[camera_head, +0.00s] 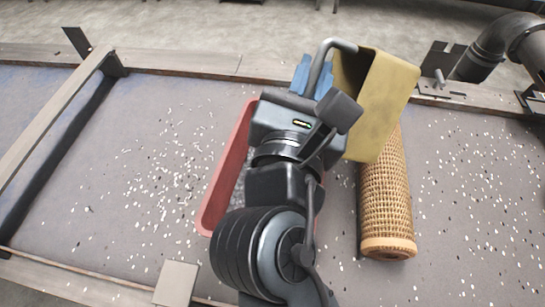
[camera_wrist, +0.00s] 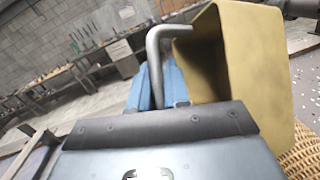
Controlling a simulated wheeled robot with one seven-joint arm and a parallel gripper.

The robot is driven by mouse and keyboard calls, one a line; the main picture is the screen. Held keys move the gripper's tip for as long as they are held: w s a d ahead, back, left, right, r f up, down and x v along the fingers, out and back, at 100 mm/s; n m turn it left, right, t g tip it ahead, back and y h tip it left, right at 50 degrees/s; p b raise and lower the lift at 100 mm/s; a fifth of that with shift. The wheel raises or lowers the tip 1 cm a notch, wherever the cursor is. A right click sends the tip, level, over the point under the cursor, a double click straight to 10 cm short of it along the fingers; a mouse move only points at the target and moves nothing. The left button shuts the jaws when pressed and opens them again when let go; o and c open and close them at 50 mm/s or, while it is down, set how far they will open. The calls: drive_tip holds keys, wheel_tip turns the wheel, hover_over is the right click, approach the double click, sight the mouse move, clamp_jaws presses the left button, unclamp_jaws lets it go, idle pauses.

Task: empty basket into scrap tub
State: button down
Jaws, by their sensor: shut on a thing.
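The basket is a yellow box (camera_head: 388,108) with a bent grey handle (camera_head: 322,60). My gripper (camera_head: 312,80) has blue fingers and is shut on the handle. The basket hangs in the air to the right of my gripper, tipped over, with its dark open side toward the left. The wrist view also shows the basket (camera_wrist: 265,65) and the handle rising between the fingers (camera_wrist: 160,85). I cannot see what is inside it. The red scrap tub (camera_head: 226,172) sits on the table below my arm, which hides much of it. Small pale bits show in the tub.
A woven mesh tube (camera_head: 387,205) lies just right of the tub, partly behind the basket. Pale flecks are scattered over the grey table (camera_head: 120,190). A metal frame bar (camera_head: 50,125) crosses the left side. A dark pipe (camera_head: 490,48) stands at the back right.

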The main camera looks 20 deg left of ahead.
sight(366, 53)
drive_tip(key=shift+w+d+r+m+p, duration=0.1)
drive_tip(key=shift+d+r+m+p, duration=0.05)
drive_tip(key=shift+r+m+p, duration=0.3)
drive_tip(key=shift+d+r+m+p, duration=0.15)
drive_tip(key=shift+r+m+p, duration=0.1)
drive_tip(key=shift+r+p, duration=0.25)
drive_tip(key=shift+w+d+r+m+g, duration=0.2)
drive_tip(key=shift+m+g, duration=0.2)
drive_tip(key=shift+m, duration=0.2)
drive_tip(key=shift+w+d+r+m+g, duration=0.1)
drive_tip(key=shift+d+m+g, duration=0.15)
drive_tip(key=shift+m, duration=0.35)
drive_tip(key=shift+w+d+r+m+g, duration=0.15)
drive_tip(key=shift+d+m, duration=0.1)
drive_tip(key=shift+m, duration=0.35)
drive_tip(key=d+m, duration=0.1)
drive_tip(key=w+d+f+m+g, duration=0.1)
drive_tip(key=w+d+m, duration=0.1)
drive_tip(key=d+m, duration=0.1)
drive_tip(key=shift+f+g+y, duration=0.3)
drive_tip(key=shift+w+d+f+m+g+y, duration=0.1)
drive_tip(key=shift+w+d+f+m+y, duration=0.15)
drive_tip(key=shift+d+m, duration=0.2)
drive_tip(key=shift+w+d+f+m+g+y, duration=0.1)
drive_tip(key=shift+d+f+m+y, duration=0.05)
drive_tip(key=shift+d+f+m, duration=0.2)
drive_tip(key=shift+w+d+f+m+g+y, duration=0.1)
drive_tip(key=shift+w+d+f+m+y, duration=0.15)
drive_tip(key=shift+d+m, duration=0.2)
drive_tip(key=shift+s, duration=0.1)
